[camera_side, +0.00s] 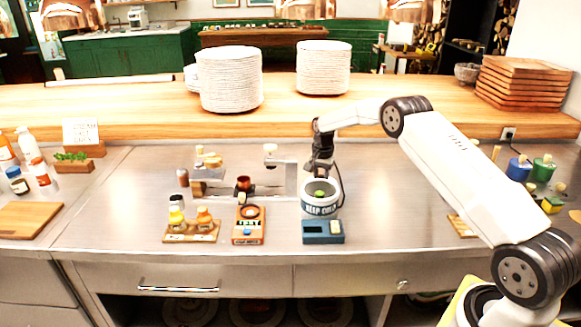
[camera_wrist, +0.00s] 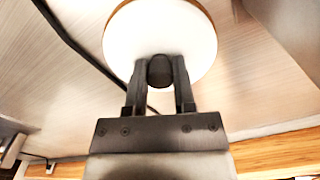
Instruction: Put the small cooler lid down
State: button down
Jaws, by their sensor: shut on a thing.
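My gripper (camera_wrist: 160,72) is shut on the dark knob of the small cooler lid (camera_wrist: 190,33), a white disc with a thin brown edge, in the wrist view. The disc lies just beyond my fingertips. In the side view my gripper (camera_side: 320,170) points down just above and behind the small cooler, and I cannot make out the lid there clearly. The small cooler (camera_side: 321,207) is a round tub with a white rim and "KEEP COLD" lettering. It appears open, with something green inside.
A blue-grey device (camera_side: 323,232) sits in front of the cooler. An orange scale (camera_side: 249,226) and a bottle tray (camera_side: 190,231) stand to the left. A grey machine (camera_side: 276,177) is close behind left. Plate stacks (camera_side: 229,80) stand on the wooden ledge. The steel counter (camera_side: 395,215) is clear to the right.

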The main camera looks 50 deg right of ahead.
aim_at(321, 176)
jog(key=shift+f, duration=0.1)
jog(key=shift+c, duration=2.2)
grip_release()
notch_tip(321, 176, up, 12)
